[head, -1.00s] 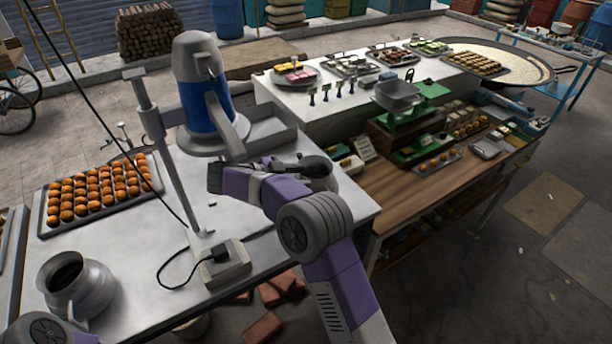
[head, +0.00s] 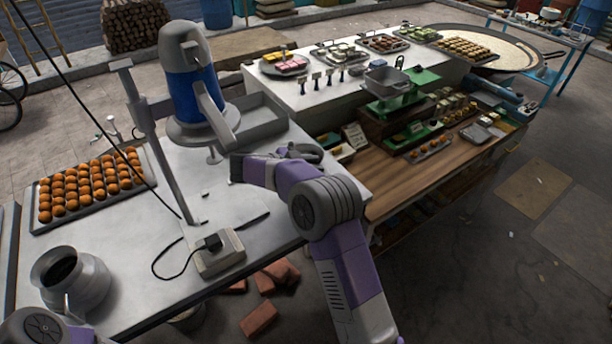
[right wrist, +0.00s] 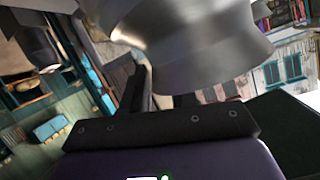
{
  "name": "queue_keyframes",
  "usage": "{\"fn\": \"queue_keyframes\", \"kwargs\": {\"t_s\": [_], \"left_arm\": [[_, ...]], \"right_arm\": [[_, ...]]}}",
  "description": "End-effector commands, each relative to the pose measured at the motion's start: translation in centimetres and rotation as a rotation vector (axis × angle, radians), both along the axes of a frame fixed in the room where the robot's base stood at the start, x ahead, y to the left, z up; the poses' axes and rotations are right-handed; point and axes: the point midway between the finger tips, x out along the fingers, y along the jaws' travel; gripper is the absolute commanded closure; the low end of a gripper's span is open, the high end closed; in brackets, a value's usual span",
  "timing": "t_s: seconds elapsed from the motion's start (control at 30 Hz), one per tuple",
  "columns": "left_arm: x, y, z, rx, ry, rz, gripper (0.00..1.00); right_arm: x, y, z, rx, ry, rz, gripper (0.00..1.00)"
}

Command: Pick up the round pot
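The round pot (head: 88,285) is a grey metal vessel with a dark open mouth. It stands upright on the metal table at the lower left of the head view. My left arm enters at the bottom left corner, close beside the pot. A thin pale piece, perhaps a left fingertip (head: 68,304), shows against its front; I cannot tell if it touches. My right gripper (head: 236,167) is over the table near the blue and grey machine (head: 190,85), well right of the pot. Its fingers are not clear. In the right wrist view a large shiny metal surface (right wrist: 190,45) fills the top middle.
A tray of orange balls (head: 90,187) lies behind the pot. A grey stand (head: 165,150) and a power box with a cable (head: 218,254) are right of it. Bricks (head: 262,318) lie on the floor. A counter with sweets and a scale (head: 388,82) is at the right.

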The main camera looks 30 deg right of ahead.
Motion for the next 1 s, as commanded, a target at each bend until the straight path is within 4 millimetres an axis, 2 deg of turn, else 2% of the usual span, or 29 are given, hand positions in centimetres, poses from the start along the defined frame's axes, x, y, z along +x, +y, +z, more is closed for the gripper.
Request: {"fn": "queue_keyframes", "kwargs": {"t_s": [0.03, 0.17, 1.0], "left_arm": [[0.0, 0.0, 0.0, 0.0, 0.0, 0.0, 0.57], [0.0, 0.0, 0.0, 0.0, 0.0, 0.0, 0.57], [-0.01, 0.0, 0.0, 0.0, 0.0, 0.0, 0.57]], "right_arm": [[0.0, 0.01, 0.0, 0.0, 0.0, 0.0, 0.8], [0.0, 0.01, 0.0, 0.0, 0.0, 0.0, 1.0], [-0.03, -0.02, -0.02, 0.001, 0.0, -0.002, 1.0]]}}
